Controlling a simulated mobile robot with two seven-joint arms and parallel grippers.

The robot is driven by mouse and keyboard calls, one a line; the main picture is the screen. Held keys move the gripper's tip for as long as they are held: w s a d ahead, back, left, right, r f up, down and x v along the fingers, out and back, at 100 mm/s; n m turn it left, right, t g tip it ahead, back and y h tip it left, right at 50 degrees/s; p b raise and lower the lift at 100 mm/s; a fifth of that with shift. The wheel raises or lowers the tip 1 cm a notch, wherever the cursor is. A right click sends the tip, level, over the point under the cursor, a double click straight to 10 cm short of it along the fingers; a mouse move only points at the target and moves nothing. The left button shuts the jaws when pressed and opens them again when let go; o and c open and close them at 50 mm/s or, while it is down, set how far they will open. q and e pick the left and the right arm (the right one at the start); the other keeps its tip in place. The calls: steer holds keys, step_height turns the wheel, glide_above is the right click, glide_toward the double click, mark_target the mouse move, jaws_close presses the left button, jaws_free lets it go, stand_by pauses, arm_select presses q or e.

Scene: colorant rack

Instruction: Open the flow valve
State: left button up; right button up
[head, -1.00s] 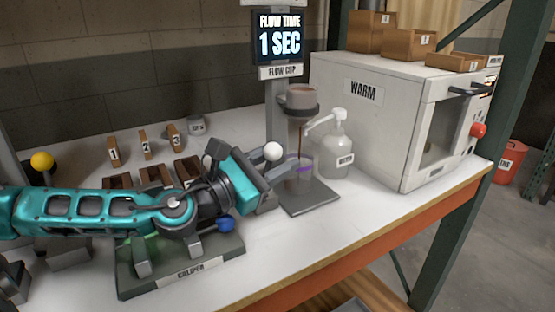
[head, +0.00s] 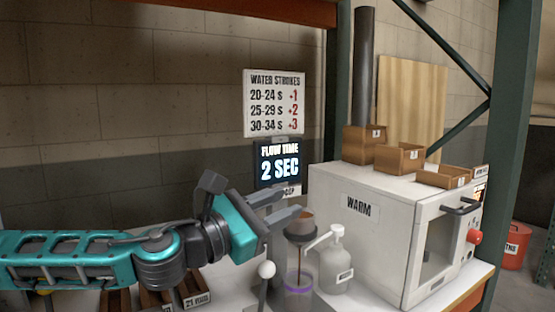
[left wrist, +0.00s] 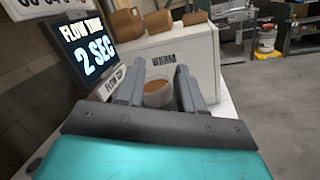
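The white ball knob (head: 266,270) stands on a thin upright rod, left of the flow cup (head: 300,224). I take this as the valve lever. A thin dark stream runs from the flow cup into a clear cup with a purple band (head: 298,282) below it. The flow time display (head: 279,167) reads 2 SEC. My left gripper (head: 290,203) is open and empty, above the knob and clear of it. In the left wrist view the flow cup (left wrist: 158,93) shows between the two spread fingers. My right gripper is not in view.
A white pump bottle (head: 336,262) stands right of the flow cup. The WARM oven (head: 350,235) fills the right of the bench, with brown bins (head: 400,158) on top. A water strokes sign (head: 274,102) hangs above the display. Brown blocks (head: 180,297) lie beneath my left arm.

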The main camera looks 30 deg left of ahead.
arm_select(q)
step_height(320, 180, up, 5)
steer(key=shift+p, duration=0.95)
